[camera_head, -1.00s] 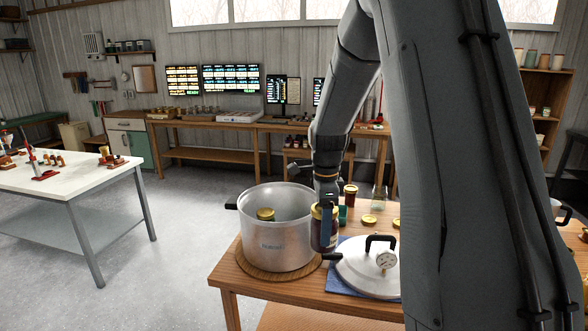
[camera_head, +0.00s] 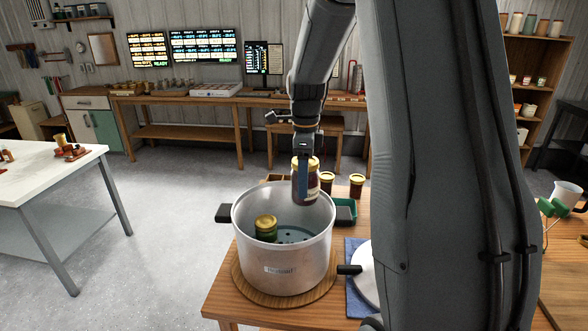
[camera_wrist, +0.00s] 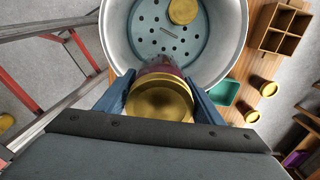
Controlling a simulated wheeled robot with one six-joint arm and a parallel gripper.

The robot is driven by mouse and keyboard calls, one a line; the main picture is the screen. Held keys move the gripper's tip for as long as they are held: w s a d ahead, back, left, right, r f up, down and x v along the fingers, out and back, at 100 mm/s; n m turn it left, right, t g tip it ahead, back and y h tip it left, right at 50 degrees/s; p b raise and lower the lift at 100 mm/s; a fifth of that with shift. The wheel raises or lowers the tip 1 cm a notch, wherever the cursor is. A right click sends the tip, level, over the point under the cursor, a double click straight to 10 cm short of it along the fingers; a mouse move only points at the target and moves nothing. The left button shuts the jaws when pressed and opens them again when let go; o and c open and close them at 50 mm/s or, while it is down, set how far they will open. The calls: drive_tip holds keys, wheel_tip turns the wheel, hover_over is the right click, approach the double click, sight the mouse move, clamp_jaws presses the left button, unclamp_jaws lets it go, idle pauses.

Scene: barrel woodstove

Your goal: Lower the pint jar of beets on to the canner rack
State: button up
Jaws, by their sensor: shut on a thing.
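My gripper (camera_head: 304,172) is shut on the pint jar of beets (camera_head: 306,187), a dark jar with a gold lid. The jar hangs upright over the back right rim area of the canner (camera_head: 285,258), partly above the opening. In the wrist view the jar's gold lid (camera_wrist: 160,100) sits between the two blue fingers (camera_wrist: 161,97), with dark red glass just beyond it. The canner rack (camera_wrist: 152,28), a grey-blue disc with holes, lies at the canner's bottom. Another gold-lidded jar (camera_head: 266,226) stands on the rack; it also shows in the wrist view (camera_wrist: 183,11).
The canner stands on a round wooden board (camera_head: 244,284) on the wooden table. Two gold-lidded jars (camera_head: 356,184) and a green tray (camera_head: 345,212) stand behind it. The canner lid (camera_head: 366,273) on a blue cloth lies to the right. A divided wooden box (camera_wrist: 283,29) shows in the wrist view.

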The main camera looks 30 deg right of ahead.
drive_tip(key=shift+w+f, duration=0.1)
drive_tip(key=shift+w, duration=0.05)
drive_tip(key=shift+f, duration=0.95)
drive_tip(key=shift+f+b, duration=5.8)
drive_tip(key=shift+f, duration=4.55)
drive_tip(key=shift+f+b, duration=0.4)
drive_tip(key=shift+f, duration=0.6)
drive_tip(key=o, duration=1.5)
drive_tip(key=shift+c, duration=0.2)
drive_tip(key=shift+r+p, duration=5.6)
drive_tip(key=shift+r, duration=2.4)
